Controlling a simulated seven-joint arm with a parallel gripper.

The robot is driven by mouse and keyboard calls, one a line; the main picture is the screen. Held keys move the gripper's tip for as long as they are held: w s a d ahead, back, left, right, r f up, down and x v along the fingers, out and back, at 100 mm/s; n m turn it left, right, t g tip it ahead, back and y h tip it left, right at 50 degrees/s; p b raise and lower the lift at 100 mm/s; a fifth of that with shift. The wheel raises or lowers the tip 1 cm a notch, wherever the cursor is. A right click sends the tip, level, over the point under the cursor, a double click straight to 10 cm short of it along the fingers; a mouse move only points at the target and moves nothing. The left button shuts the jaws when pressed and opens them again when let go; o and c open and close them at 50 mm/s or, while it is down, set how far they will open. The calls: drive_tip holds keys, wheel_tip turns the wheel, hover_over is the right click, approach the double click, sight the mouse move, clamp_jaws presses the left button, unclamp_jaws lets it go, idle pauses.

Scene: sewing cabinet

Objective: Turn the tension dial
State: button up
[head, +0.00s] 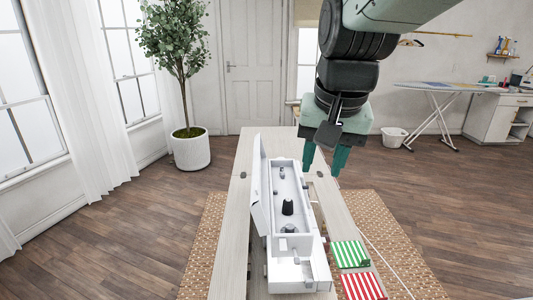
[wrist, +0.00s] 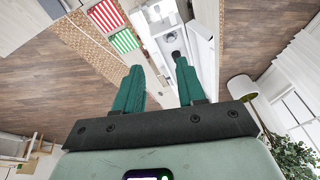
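A white sewing machine (head: 306,262) lies on the light wooden cabinet, its long lid (head: 258,196) open to the left. A dark round knob (head: 288,207), which looks like the dial, stands inside the machine's open body. A smaller dark knob (head: 289,228) and a small grey part (head: 282,173) are in there too. My gripper (head: 324,169) is above the far right end of the machine, with its green fingers apart and nothing seen between them. In the wrist view the open fingers (wrist: 158,74) point toward the machine (wrist: 201,45), and a dark knob (wrist: 176,54) shows near the right fingertip.
Green-striped cloth (head: 350,254) and red-striped cloth (head: 362,286) lie on the cabinet's right side. A thin pale line runs beside them. A potted tree (head: 191,150) and an ironing board (head: 443,87) stand farther away.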

drive_tip(key=w+f+m+g, duration=0.2)
drive_tip(key=w+f, duration=0.5)
drive_tip(key=w, duration=0.3)
drive_tip(key=m+g, duration=0.1)
drive_tip(key=m, duration=0.1)
approach(290, 226)
wheel_tip(290, 226, down, 9)
drive_tip(key=shift+w+a+r, duration=0.15)
drive_tip(key=shift+c, duration=0.2)
clamp_jaws()
